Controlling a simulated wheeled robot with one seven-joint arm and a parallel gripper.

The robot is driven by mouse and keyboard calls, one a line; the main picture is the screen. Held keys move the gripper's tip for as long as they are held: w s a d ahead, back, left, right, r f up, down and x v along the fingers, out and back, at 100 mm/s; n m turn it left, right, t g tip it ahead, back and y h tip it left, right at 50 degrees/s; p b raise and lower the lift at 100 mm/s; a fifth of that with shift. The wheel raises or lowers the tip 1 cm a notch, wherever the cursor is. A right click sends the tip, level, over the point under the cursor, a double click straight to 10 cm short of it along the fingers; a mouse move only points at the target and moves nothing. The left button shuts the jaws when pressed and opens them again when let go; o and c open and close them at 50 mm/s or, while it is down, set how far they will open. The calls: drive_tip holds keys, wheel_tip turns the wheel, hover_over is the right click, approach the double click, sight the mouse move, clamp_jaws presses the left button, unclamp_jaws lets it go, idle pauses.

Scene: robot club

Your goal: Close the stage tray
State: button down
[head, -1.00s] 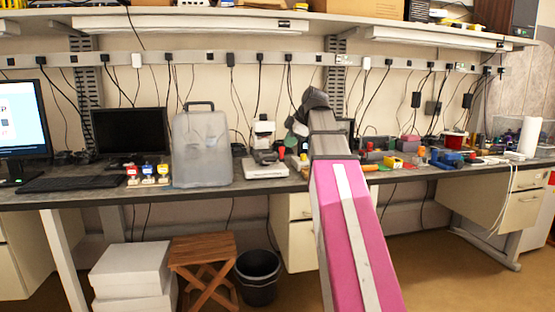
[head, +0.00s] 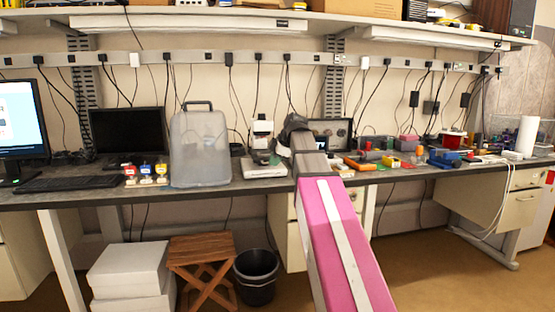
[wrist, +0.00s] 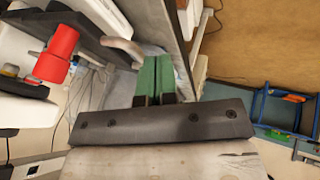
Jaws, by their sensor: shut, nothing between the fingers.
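A white device (head: 262,133) with an upright post and a flat white base (head: 264,167) stands on the bench, left of my arm. I take it to be the one with the stage tray; how far the tray stands out cannot be told. My gripper's end is hidden behind my arm in the head view. In the wrist view my gripper (wrist: 156,60) has green fingers close together, with nothing between them. A pale curved handle-like piece (wrist: 122,47) lies just left of the fingertips, beside a dark bar (wrist: 85,36); contact is unclear.
A red cylinder (wrist: 58,52) shows left of the fingers in the wrist view. On the bench, a translucent case (head: 201,150) stands left of the device. A small screen (head: 330,134) and several loose tools lie to the right. The bench's front edge (head: 220,187) runs below.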

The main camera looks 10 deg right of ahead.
sight(268, 157)
drive_tip(key=shift+w+f, duration=0.1)
drive_tip(key=shift+w, duration=0.3)
drive_tip(key=w, duration=1.1)
drive_tip(key=shift+w, duration=0.25)
